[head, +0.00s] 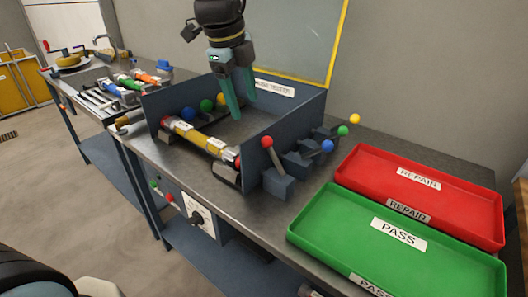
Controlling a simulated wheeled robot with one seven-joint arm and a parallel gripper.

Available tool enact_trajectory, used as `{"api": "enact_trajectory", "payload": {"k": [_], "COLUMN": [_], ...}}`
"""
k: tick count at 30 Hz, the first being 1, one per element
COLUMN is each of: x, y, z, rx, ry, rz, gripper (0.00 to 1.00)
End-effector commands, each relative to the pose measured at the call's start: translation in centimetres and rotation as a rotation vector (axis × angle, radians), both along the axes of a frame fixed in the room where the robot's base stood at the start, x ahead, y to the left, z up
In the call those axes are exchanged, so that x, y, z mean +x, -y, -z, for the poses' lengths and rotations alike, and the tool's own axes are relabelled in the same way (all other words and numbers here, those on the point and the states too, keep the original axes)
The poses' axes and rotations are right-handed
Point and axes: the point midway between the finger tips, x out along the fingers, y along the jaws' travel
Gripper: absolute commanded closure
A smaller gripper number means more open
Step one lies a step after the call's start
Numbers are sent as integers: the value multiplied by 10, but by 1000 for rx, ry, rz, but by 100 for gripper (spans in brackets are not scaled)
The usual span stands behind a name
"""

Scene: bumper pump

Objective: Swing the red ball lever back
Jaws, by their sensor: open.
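The red ball lever (273,155) stands on a dark block on the right outer side of the open grey tester box (306,112). Its rod leans up and to the left. Beside it, levers with a blue ball (327,146), a green ball (342,131) and a yellow ball (355,119) lean to the right. My gripper (243,112) hangs over the tester's inside, fingers pointing down, open and empty. It is apart from the red ball lever, up and to the left of it. A yellow cylinder (199,140) with red ends lies along the tester's front.
A red REPAIR tray (455,185) and a green PASS tray (455,248) lie on the right of the bench. More blue, green and yellow balls (206,105) show at the tester's left. Colored cylinders (125,82) lie farther left. A yellow-framed panel (337,45) stands behind.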

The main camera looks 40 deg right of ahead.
Motion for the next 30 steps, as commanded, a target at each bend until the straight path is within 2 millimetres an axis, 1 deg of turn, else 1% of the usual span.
{"api": "enact_trajectory", "payload": {"k": [1,3,5,8,11,18,21,25,30], "x": [-9,-17,-19,-20,-19,-16,-16,-14,-13], "y": [10,17,20,23,25,37,41,45,47], "z": [0,-2,-2,5,19,62,78,92,100], "rx": [-1,-2,-2,0,3,4,2,0,-1], "ry": [11,22,27,27,26,25,26,27,28], "rz": [73,137,165,177,174,171,172,171,169], "gripper": [34,34,34,34,34,34,34,34,34]}}
